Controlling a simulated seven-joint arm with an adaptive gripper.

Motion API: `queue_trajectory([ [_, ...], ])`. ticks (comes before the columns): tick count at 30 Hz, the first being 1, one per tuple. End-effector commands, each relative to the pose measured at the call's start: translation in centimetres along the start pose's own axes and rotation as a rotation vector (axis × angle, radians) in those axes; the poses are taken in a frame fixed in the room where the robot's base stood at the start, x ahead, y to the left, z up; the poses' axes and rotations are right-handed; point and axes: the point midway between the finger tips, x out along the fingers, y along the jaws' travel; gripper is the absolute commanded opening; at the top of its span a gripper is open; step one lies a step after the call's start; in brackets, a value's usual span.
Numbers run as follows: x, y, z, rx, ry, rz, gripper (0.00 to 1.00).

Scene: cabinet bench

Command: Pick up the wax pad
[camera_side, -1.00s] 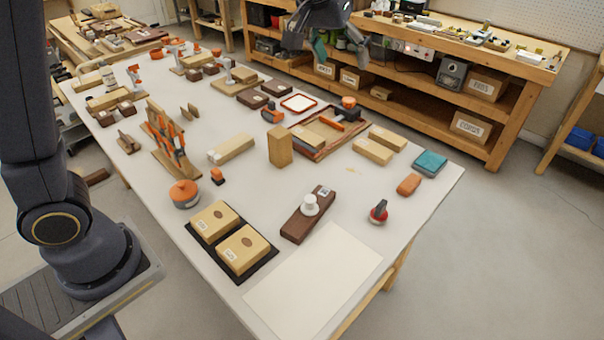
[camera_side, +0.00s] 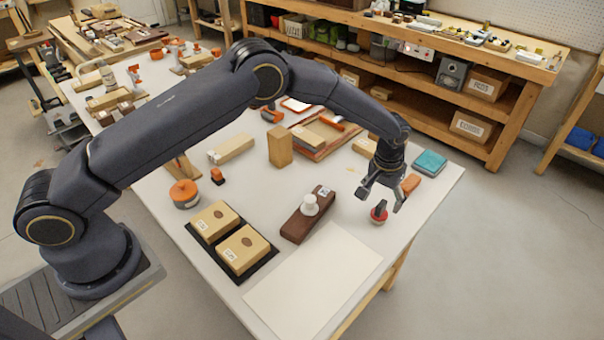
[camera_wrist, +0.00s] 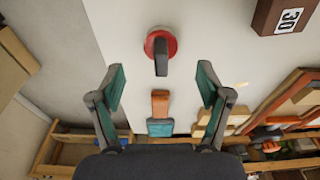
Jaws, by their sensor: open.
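A round red pad with a dark upright handle (camera_side: 379,214) stands on the bench near its right edge. It also shows in the wrist view (camera_wrist: 161,42), at top centre ahead of the fingertips. I cannot read a label that names it as the wax pad. My gripper (camera_side: 381,200) is open above and around it in the side view, pointing down, with nothing held. In the wrist view my gripper (camera_wrist: 161,85) shows its two teal-padded fingers spread wide. An orange-brown block (camera_wrist: 160,103) and a teal block (camera_wrist: 160,128) lie in line behind the red pad.
A dark brown block with a white knob (camera_side: 307,214) stands left of my gripper. A pale sheet (camera_side: 312,285) covers the near bench corner. Two labelled tan blocks (camera_side: 243,249) sit on a black tray. An upright wooden block (camera_side: 280,147) stands farther back.

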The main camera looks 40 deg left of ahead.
Motion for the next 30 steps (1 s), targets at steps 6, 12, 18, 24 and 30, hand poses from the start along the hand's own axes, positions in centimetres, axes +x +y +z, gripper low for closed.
queue_trajectory([
  [6,2.0,0.0,-0.1,0.000,0.001,0.000,0.77],
  [12,4.8,-0.1,-0.6,0.000,-0.001,0.000,0.77],
  [18,7.0,-0.1,-0.7,0.001,0.000,0.000,0.77],
  [24,7.1,-0.1,-0.8,0.000,0.002,0.001,0.77],
  [30,7.1,-0.1,-0.8,0.000,0.001,0.000,0.60],
])
